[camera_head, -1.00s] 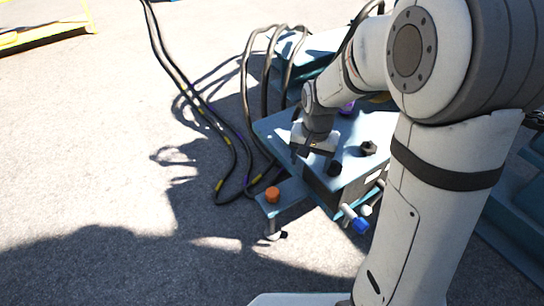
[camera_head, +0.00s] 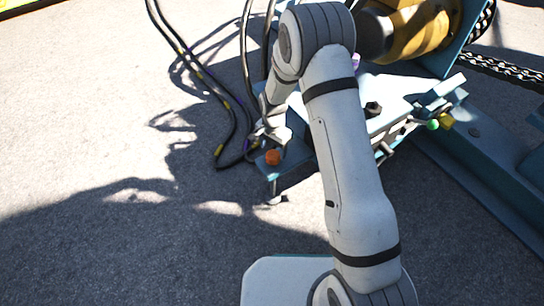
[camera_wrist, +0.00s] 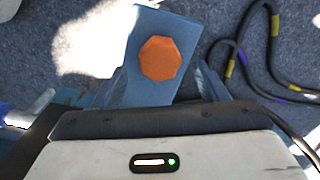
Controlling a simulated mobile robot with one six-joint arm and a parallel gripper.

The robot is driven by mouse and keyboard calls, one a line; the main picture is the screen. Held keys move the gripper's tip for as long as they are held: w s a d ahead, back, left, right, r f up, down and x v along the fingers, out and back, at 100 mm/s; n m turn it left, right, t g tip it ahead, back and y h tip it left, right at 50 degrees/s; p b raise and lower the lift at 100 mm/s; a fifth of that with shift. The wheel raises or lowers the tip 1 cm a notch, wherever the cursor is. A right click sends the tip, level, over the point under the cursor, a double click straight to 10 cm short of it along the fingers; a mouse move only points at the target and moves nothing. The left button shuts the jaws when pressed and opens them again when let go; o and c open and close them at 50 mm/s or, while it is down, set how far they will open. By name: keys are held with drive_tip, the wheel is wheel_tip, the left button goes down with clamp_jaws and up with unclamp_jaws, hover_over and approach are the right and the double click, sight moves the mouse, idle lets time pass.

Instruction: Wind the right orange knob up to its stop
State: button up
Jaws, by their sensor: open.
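One orange knob (camera_head: 272,157) with a faceted top stands on a blue bracket (camera_head: 292,163) jutting from the left end of the machine. In the wrist view the knob (camera_wrist: 160,58) is seen from above, near the top middle, on the blue bracket (camera_wrist: 148,95). My gripper (camera_head: 266,137) is just behind the knob in the head view. In the wrist view my gripper (camera_wrist: 162,76) is open, with one finger either side of the bracket and the knob between and beyond them. It does not visibly touch the knob. No second orange knob shows.
Black cables with yellow and purple bands (camera_head: 228,125) lie on the ground left of the bracket. A black knob (camera_head: 373,109) and a green knob (camera_head: 433,124) are on the machine at right. A yellow drum (camera_head: 415,28) and a chain (camera_head: 510,68) are behind. Open ground lies left.

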sight(273, 155)
wheel_tip(273, 155, down, 4)
drive_tip(key=shift+f+b, duration=0.15)
drive_tip(key=shift+b, duration=0.5)
drive_tip(key=shift+c, duration=0.5)
drive_tip(key=shift+s, duration=0.1)
drive_tip(key=c, duration=0.7)
drive_tip(key=shift+a, duration=0.2)
drive_tip(key=shift+c, duration=0.6)
drive_tip(key=shift+d, duration=0.15)
drive_tip(key=shift+n, duration=0.3)
